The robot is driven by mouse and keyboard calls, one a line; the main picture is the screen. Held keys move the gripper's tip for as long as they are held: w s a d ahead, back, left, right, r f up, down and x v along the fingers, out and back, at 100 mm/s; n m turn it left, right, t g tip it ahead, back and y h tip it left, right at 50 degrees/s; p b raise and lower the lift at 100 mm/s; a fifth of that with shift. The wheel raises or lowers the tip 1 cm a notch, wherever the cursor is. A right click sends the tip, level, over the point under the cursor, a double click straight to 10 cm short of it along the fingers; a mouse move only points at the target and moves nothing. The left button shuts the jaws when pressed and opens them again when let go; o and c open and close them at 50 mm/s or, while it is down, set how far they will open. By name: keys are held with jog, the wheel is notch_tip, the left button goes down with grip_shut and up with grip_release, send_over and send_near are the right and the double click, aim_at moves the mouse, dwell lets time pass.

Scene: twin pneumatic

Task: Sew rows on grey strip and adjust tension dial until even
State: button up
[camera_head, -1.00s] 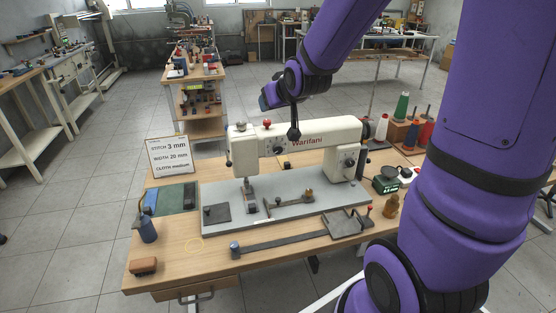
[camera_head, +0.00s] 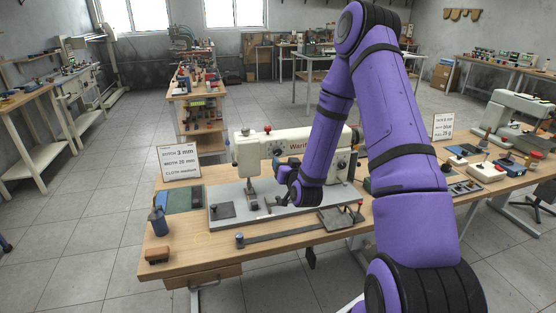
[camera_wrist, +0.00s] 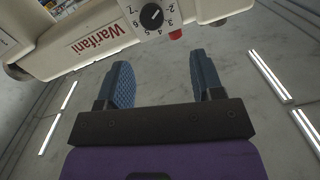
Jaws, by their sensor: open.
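The white "Warifani" sewing machine (camera_head: 262,150) stands on a grey bed plate (camera_head: 222,222) on the wooden table. My gripper (camera_head: 277,166) is low in front of the machine's arm, in the head view. In the wrist view my gripper (camera_wrist: 160,72) has its two blue fingers wide apart with nothing between them. A black numbered dial with a white pointer (camera_wrist: 152,16), probably the tension dial, sits on the machine's face beyond the fingertips, apart from them. A long dark grey strip (camera_head: 285,233) lies along the table's front.
A sign (camera_head: 180,161) reads stitch 3 mm, width 20 mm, cloth medium. A blue bottle (camera_head: 158,222) and brown block (camera_head: 157,255) stand at the left. A grey plate (camera_head: 340,217) lies at the strip's right end. Another machine (camera_head: 518,115) stands far right.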

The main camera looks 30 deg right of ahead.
aim_at(278, 152)
jog(key=shift+m+t+h, duration=0.3)
jog(key=shift+m+h, duration=0.1)
jog(key=x, duration=0.3)
jog(key=f+x, duration=0.1)
jog(key=x, duration=0.5)
jog(key=shift+w+d+f, duration=0.2)
jog(key=shift+d, duration=0.1)
jog(key=c, duration=0.9)
